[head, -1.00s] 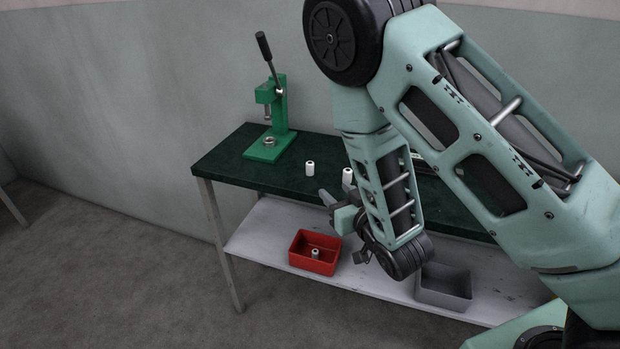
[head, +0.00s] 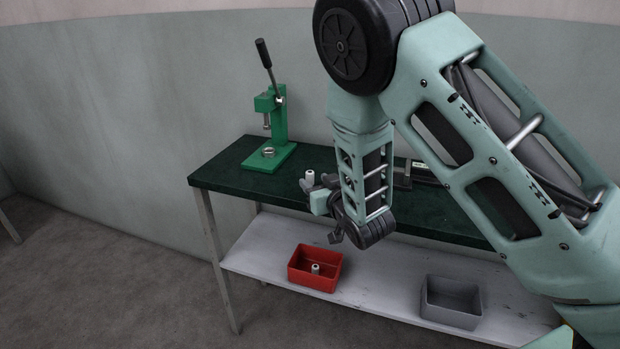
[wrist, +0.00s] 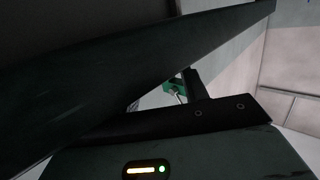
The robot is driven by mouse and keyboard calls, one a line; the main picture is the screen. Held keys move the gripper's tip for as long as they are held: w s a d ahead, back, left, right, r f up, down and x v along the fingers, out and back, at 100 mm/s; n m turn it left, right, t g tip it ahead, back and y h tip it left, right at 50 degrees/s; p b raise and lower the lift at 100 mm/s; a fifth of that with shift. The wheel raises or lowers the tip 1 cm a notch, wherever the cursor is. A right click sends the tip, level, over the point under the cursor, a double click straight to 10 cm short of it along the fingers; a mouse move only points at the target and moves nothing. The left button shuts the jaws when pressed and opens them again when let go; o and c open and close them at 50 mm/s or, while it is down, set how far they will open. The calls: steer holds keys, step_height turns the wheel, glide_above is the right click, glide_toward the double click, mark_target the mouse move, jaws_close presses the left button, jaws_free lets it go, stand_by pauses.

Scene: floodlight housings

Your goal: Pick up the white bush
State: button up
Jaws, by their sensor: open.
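In the head view a white bush (head: 310,177) stands on the dark green bench top (head: 228,180), right of the green press. My gripper (head: 317,187) is open, low over the bench and directly in front of this bush in the picture. It overlaps the lower part of the bush; I cannot tell whether the bush is between the fingers or behind them. Another white bush (head: 315,268) sits in the red bin on the lower shelf. The wrist view is mostly dark and shows no bush clearly.
The green press (head: 268,160) with its lever stands at the bench's left end. The red bin (head: 301,277) and an empty grey bin (head: 450,303) stand on the pale lower shelf (head: 385,290). Part of the green press (wrist: 174,88) shows in the wrist view.

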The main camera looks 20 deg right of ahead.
mark_target(312, 177)
steer(key=x, duration=0.4)
steer(key=shift+w, duration=0.25)
steer(key=shift+c, duration=0.3)
jaws_close()
steer(key=shift+r, duration=0.1)
